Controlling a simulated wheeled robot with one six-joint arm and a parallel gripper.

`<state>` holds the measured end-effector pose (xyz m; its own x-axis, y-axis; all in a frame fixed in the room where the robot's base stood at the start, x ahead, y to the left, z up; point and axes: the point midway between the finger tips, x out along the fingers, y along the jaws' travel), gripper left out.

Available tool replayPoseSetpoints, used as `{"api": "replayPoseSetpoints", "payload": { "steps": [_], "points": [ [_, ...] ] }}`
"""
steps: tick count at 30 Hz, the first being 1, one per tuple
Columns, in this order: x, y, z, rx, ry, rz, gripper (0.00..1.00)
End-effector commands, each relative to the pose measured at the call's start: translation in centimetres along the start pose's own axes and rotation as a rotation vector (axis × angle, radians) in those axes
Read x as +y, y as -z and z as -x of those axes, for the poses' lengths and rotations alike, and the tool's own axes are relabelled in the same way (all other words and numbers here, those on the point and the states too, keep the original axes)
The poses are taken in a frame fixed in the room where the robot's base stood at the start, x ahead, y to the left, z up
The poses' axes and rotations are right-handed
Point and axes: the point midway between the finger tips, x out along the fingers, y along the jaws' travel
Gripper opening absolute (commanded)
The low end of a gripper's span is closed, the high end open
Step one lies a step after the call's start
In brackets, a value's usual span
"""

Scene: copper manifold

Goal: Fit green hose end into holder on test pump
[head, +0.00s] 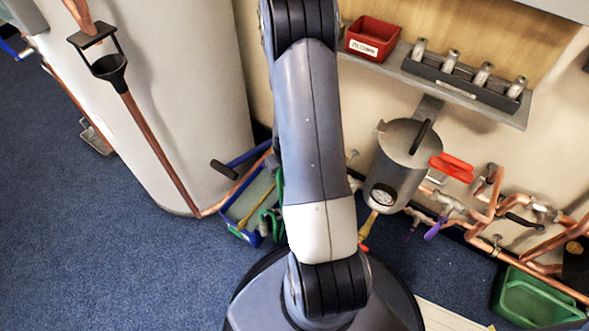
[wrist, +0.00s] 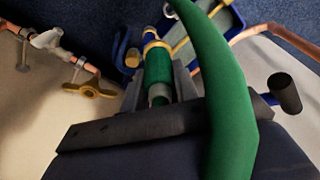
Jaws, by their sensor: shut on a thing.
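My gripper (wrist: 160,80) is shut on the green hose end (wrist: 158,72), a green sleeve with a brass collar at its far side, in the wrist view. The green hose (wrist: 232,125) bends across the front of that view and hides part of the gripper. The test pump shows behind it, with a blue-rimmed tray (wrist: 236,22) and a black-gripped lever (wrist: 285,92). A blue part (wrist: 119,48) and a brass knob (wrist: 132,58) lie just left of the hose end; I cannot tell which part is the holder. In the head view the pump (head: 233,224) is partly behind my arm, which hides my gripper.
Copper pipe runs beside the pump, with a brass valve handle (wrist: 90,90) on the wall pipework. A grey pressure vessel (head: 400,165) with a gauge hangs right of my arm. A green crate (head: 535,298) is at lower right. Blue carpet is clear at left.

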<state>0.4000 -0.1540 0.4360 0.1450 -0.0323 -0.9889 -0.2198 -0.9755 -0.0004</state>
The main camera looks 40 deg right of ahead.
Motion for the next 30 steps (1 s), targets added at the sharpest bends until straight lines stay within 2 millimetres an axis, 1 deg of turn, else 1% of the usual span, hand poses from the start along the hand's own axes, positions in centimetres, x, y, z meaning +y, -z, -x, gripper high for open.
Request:
{"api": "replayPoseSetpoints", "payload": {
  "steps": [1,11,13,30],
  "points": [
    [-0.6,0.0,0.0,0.000,0.003,0.019,0.02],
    [-3.9,0.2,0.0,0.001,0.020,0.135,0.02],
    [-3.9,0.0,-1.2,0.001,0.020,0.135,0.02],
    [-3.8,-0.8,-6.9,0.001,0.019,0.132,0.02]
  ]
}}
